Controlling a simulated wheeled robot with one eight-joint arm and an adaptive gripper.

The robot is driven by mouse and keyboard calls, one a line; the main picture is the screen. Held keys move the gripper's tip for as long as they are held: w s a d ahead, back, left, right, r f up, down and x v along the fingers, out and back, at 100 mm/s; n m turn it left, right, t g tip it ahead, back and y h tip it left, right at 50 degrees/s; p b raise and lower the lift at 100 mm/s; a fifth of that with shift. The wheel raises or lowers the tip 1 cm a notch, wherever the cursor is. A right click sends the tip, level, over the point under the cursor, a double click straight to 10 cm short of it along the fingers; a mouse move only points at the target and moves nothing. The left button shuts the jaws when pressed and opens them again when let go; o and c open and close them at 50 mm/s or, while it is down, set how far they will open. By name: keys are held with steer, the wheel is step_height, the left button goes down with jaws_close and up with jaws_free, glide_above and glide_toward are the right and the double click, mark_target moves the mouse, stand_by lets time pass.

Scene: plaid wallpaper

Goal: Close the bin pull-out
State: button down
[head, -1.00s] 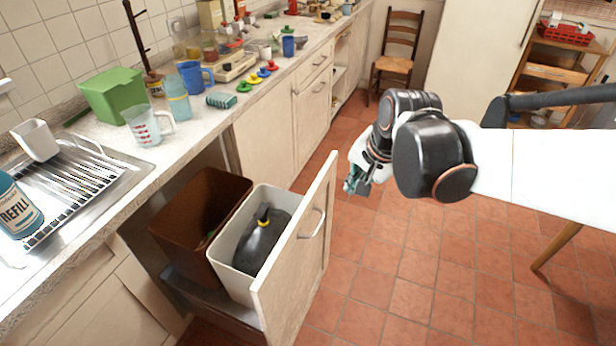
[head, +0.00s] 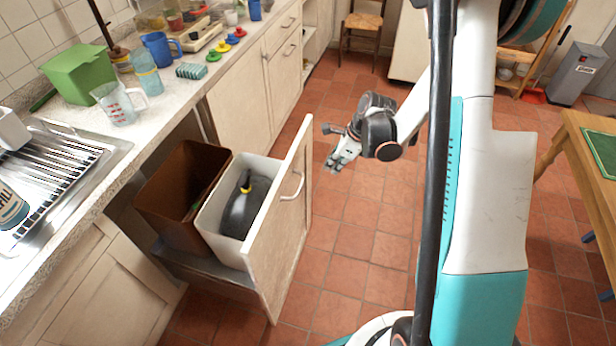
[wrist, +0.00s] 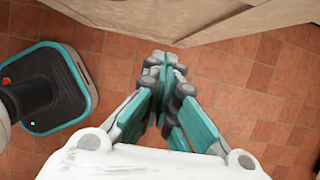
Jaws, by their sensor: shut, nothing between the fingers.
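The bin pull-out stands open from the counter. Its cream front panel (head: 284,231) has a metal bar handle (head: 292,187) on the outer face. Behind the panel are a white bin (head: 212,222) and a brown bin (head: 171,190); the white one holds a dark bottle-like thing with a yellow top. My gripper (head: 338,163) is to the right of the panel, on its outer side, apart from it in the head view. In the wrist view my gripper (wrist: 165,62) is shut and empty, its fingertips just short of a pale wooden edge at the top.
A counter with a sink rack (head: 55,165), a green tub (head: 78,74) and a measuring cup (head: 117,103) runs along the left. A wooden table (head: 590,180) stands at the right. The tiled floor (head: 340,235) beside the panel is clear.

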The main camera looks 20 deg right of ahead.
steer(key=w+a+f+b, duration=0.4)
steer(key=a+f+b, duration=0.1)
steer(key=f, duration=0.4)
steer(key=shift+w+a+f, duration=0.25)
steer(key=shift+a+f, duration=0.05)
steer(key=shift+a, duration=0.3)
steer(key=shift+w, duration=0.1)
